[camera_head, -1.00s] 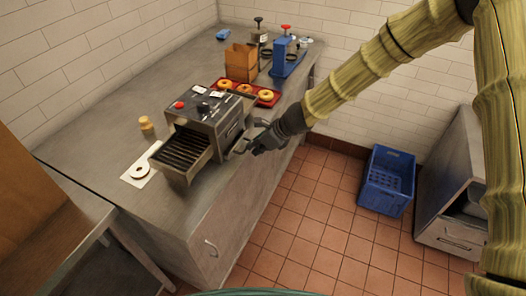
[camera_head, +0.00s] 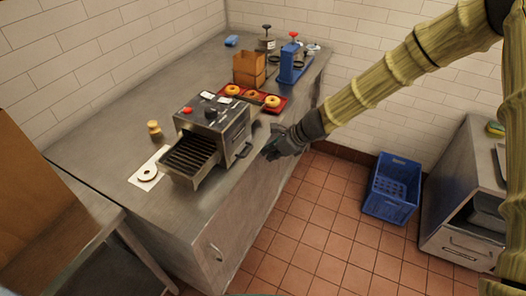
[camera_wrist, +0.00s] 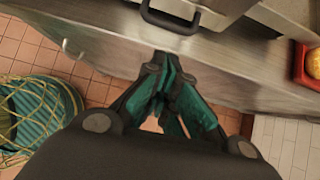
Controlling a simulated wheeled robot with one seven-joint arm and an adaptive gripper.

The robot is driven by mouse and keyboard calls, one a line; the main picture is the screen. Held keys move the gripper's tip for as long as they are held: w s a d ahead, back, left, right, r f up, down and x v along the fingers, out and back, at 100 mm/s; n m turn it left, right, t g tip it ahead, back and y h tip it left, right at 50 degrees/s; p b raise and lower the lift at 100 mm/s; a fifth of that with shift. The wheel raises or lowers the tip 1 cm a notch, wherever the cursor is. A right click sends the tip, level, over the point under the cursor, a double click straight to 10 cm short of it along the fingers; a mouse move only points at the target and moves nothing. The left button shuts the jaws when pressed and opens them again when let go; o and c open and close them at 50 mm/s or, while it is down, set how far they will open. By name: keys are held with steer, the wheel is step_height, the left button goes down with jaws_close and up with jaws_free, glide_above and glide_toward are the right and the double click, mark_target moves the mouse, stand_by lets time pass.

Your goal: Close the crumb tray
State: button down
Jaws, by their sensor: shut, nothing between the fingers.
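The metal conveyor toaster (camera_head: 212,115) stands on the counter with its slatted rack (camera_head: 188,155) facing the front left. A dark bar handle (camera_head: 243,151) sits low on its right side and looks like the crumb tray's handle. The handle also shows in the wrist view (camera_wrist: 170,22), at the top. How far out the tray stands I cannot tell. My gripper (camera_head: 268,153) is shut and empty, to the right of the handle and apart from it, by the counter's front edge. In the wrist view, my gripper's fingertips (camera_wrist: 165,62) meet below the handle.
A red tray (camera_head: 274,108) with bagels, a cardboard box (camera_head: 249,69) and a blue stand (camera_head: 291,66) are behind the toaster. A blue crate (camera_head: 391,190) stands on the open floor.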

steer(key=b+v, duration=0.1)
steer(key=v, duration=0.8)
steer(key=s+d+f+n+g+h+b, duration=0.1)
steer(key=s+d+f+n+h, duration=0.2)
steer(key=s+f, duration=0.4)
steer(key=s+d+f+n+g+h, duration=0.1)
steer(key=s+d+f+n, duration=0.2)
steer(key=s+d+f, duration=0.5)
steer(key=s+d+f+n+g+h+b, duration=0.1)
steer(key=s+d+f+n+h, duration=0.2)
steer(key=f, duration=0.7)
steer(key=s+d+f+n, duration=0.2)
steer(key=s+f+n, duration=0.1)
steer(key=s, duration=0.4)
steer(key=s+d+f+n, duration=0.2)
steer(key=s+n, duration=0.3)
steer(key=s, duration=0.3)
steer(key=s+d+f+n, duration=0.2)
steer(key=s+f+n, duration=0.2)
steer(key=s, duration=0.3)
steer(key=shift+s+d+f+n+b, duration=0.25)
steer(key=shift+f+n+b, duration=0.05)
steer(key=shift+n+b, duration=0.1)
